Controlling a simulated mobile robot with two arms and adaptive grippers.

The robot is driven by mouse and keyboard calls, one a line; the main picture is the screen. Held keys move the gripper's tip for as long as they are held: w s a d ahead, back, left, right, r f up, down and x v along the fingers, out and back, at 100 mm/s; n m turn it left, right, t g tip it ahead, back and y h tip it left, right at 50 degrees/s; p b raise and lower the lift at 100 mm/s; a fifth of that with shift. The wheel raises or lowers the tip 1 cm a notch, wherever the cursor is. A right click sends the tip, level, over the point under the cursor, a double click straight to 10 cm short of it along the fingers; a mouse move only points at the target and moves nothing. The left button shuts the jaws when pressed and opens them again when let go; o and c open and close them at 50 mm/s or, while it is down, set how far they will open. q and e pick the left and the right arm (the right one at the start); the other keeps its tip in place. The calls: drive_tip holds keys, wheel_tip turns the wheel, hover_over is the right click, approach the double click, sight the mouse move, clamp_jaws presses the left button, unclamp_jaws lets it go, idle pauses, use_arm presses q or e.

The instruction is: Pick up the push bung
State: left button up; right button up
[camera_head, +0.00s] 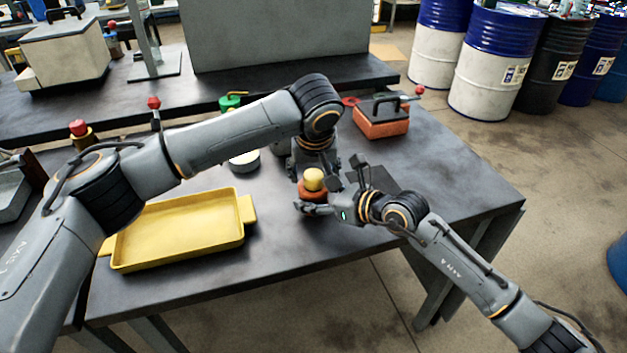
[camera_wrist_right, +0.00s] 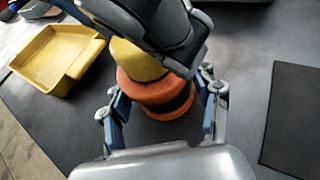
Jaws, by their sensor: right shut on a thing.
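A yellow rounded piece (camera_head: 314,179) sits on top of an orange spool-shaped body (camera_head: 312,195) on the dark table. I cannot tell which part is the push bung. In the right wrist view the yellow piece (camera_wrist_right: 136,60) is partly covered by my left gripper, and the orange body (camera_wrist_right: 158,100) has a dark waist. My right gripper (camera_head: 319,196) is shut on the orange body, one finger on each side. My left gripper (camera_head: 303,162) is close behind and above the yellow piece. Its fingertips are mostly hidden, so its opening and any contact cannot be told.
A yellow tray (camera_head: 180,232) lies to the left on the table. A round tin (camera_head: 245,161) stands behind my left arm. A red box with a black handle (camera_head: 381,120) stands at the back right. Drums (camera_head: 490,75) stand beyond.

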sight(314, 174)
use_arm(q)
drive_tip(key=c, duration=0.8)
use_arm(e)
drive_tip(key=shift+f, duration=0.1)
use_arm(q)
wheel_tip(314, 174, up, 10)
drive_tip(key=shift+r, duration=0.1)
use_arm(e)
drive_tip(key=o, duration=1.6)
